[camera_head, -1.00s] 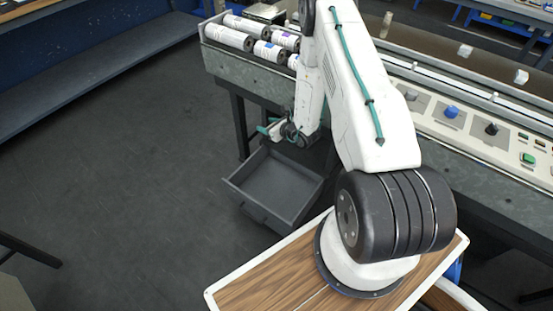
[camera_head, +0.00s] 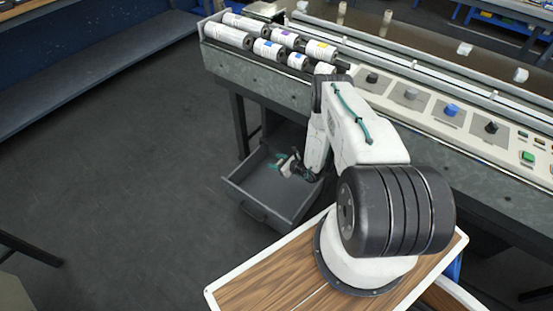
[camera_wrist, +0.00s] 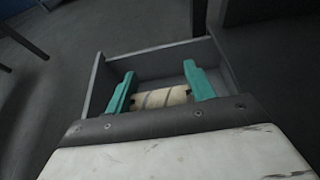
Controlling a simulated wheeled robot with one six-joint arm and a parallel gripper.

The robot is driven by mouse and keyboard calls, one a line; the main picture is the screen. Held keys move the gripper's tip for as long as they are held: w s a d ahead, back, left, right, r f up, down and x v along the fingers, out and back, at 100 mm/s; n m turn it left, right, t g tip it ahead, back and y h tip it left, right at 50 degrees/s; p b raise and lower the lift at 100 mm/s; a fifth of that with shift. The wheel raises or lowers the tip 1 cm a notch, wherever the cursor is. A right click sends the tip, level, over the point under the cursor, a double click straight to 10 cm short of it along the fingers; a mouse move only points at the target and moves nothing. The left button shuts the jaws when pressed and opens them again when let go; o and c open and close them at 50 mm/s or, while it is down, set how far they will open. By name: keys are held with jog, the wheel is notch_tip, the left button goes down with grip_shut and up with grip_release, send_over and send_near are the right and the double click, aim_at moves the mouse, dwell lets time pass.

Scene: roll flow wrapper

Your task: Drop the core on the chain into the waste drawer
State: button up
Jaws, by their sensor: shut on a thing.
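My gripper (camera_head: 284,165) is down at the open waste drawer (camera_head: 254,207), over its inside near the back right in the head view. In the wrist view, the teal fingers of my gripper (camera_wrist: 162,92) are shut on the core (camera_wrist: 153,99), a pale tan cylinder with darker bands lying crosswise between them. The grey walls of the drawer (camera_wrist: 95,82) stand around and beyond the core. I cannot tell whether the core touches the drawer floor. In the head view the core is too small to make out.
The drawer is pulled out below the machine (camera_head: 262,83). Several printed rolls (camera_head: 236,37) lie in a tray on top. Control knobs (camera_head: 451,111) line its near face. The floor left of the drawer is clear.

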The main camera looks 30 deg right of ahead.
jog(key=shift+f, duration=1.25)
jog(key=o, duration=1)
jog(key=v, duration=0.8)
jog(key=shift+w, duration=0.1)
jog(key=shift+a, duration=0.15)
